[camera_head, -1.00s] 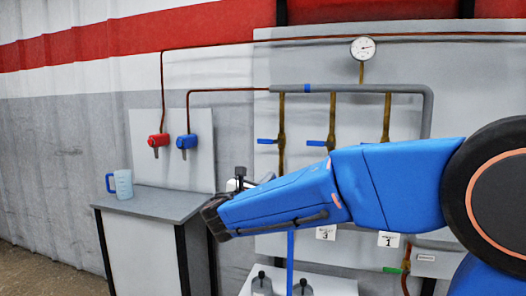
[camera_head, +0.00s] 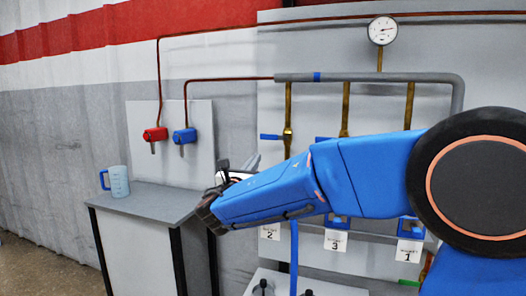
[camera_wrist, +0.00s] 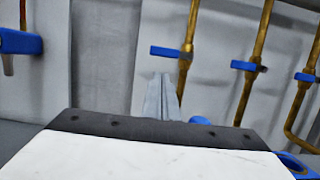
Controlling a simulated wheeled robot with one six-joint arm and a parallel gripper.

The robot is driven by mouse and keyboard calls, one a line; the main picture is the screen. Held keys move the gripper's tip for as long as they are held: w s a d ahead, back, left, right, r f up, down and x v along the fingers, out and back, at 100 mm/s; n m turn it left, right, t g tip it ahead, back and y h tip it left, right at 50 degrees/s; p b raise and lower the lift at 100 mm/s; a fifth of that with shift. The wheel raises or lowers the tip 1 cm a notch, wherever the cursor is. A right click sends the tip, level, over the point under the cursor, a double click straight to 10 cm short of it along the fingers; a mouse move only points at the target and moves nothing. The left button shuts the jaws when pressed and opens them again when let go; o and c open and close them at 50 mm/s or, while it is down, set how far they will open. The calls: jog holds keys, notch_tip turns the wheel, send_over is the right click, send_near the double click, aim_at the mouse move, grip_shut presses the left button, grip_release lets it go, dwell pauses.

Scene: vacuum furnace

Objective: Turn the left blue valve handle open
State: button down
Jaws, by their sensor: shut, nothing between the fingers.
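The left blue valve handle (camera_head: 270,137) lies level on the leftmost of three brass pipes. It also shows in the wrist view (camera_wrist: 171,52), pointing left from its pipe. My gripper (camera_wrist: 163,90) is shut and empty, its grey fingers pointing up at the wall panel. In the wrist view the fingertips are just below the left handle, with no contact visible. In the head view my gripper (camera_head: 251,163) is below and left of the handle, partly hidden by my blue arm. The middle handle (camera_wrist: 244,66) and right handle (camera_wrist: 305,77) also lie level.
A red tap (camera_head: 155,134) and a blue tap (camera_head: 184,136) are on a small panel at left. A jug (camera_head: 118,182) stands on a grey bench (camera_head: 160,202) below. A gauge (camera_head: 382,31) tops the pipes. Labels (camera_head: 335,241) hang behind my arm.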

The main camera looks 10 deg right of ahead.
jog(key=x, duration=1)
jog(key=shift+a+r+m, duration=0.2)
jog(key=shift+r+m, duration=0.1)
jog(key=shift+m, duration=0.3)
jog(key=shift+w+a+r+m+g+h, duration=0.1)
jog(key=shift+r+m+g+h, duration=0.25)
jog(key=shift+m, duration=0.5)
jog(key=shift+w+a+r+m+g+h, duration=0.2)
jog(key=shift+r+m, duration=0.3)
jog(key=shift+m, duration=0.35)
notch_tip(320, 180, up, 7)
jog(key=m+g+h, duration=0.2)
jog(key=m+g, duration=0.2)
jog(key=m, duration=0.9)
send_over(265, 138)
jog(key=s, duration=0.4)
jog(key=shift+w+d+f+t+y, duration=0.15)
jog(key=shift+w+d+t+y, duration=0.1)
jog(key=shift+d, duration=0.15)
